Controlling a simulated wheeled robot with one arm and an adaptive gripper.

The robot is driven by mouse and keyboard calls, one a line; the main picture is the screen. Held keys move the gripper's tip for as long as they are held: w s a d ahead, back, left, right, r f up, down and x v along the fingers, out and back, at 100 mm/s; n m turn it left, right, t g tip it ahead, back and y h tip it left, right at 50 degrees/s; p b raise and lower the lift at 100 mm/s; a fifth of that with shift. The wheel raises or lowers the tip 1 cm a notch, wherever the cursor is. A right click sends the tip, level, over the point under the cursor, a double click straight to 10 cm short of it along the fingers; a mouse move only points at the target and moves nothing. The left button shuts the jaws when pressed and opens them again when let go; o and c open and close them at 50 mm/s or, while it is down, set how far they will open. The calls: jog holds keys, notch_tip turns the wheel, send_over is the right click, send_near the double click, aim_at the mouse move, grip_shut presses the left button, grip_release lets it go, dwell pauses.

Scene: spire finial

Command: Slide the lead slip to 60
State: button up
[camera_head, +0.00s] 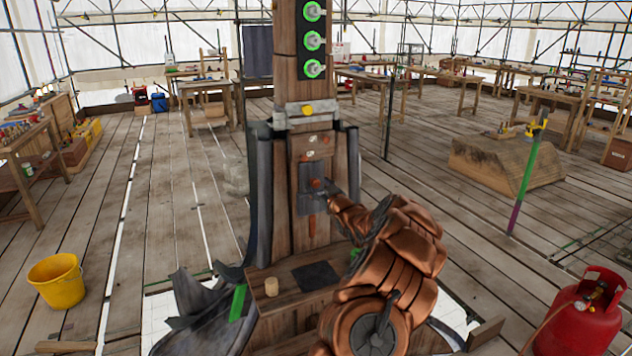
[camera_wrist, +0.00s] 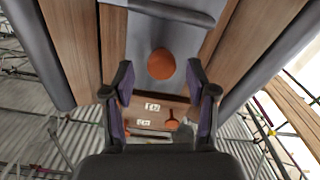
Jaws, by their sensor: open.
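The lead slip, a grey plate (camera_head: 306,203), lies against the front of the wooden post (camera_head: 285,230). It carries a round orange knob (camera_head: 316,183). In the wrist view the knob (camera_wrist: 161,64) stands out from the grey sheet (camera_wrist: 140,55), ahead of and roughly centred between my fingertips. My gripper (camera_head: 329,194) is at the slip's right side in the head view. In the wrist view my gripper (camera_wrist: 161,85) is open and empty, with a finger on each side. Two white tags (camera_wrist: 152,106) sit on the wood near the slip; their markings are too small to read surely.
Dark grey sheets flank the post (camera_head: 262,190). A small wooden cylinder (camera_head: 271,287) and a dark square (camera_head: 316,276) are on the wooden base ledge. A yellow bucket (camera_head: 57,281) stands left, a red gas cylinder (camera_head: 578,318) right. Open plank floor surrounds the post.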

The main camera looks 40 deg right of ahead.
aim_at(317, 184)
jog(key=shift+p+x, duration=0.5)
jog(key=shift+x, duration=1.05)
grip_shut()
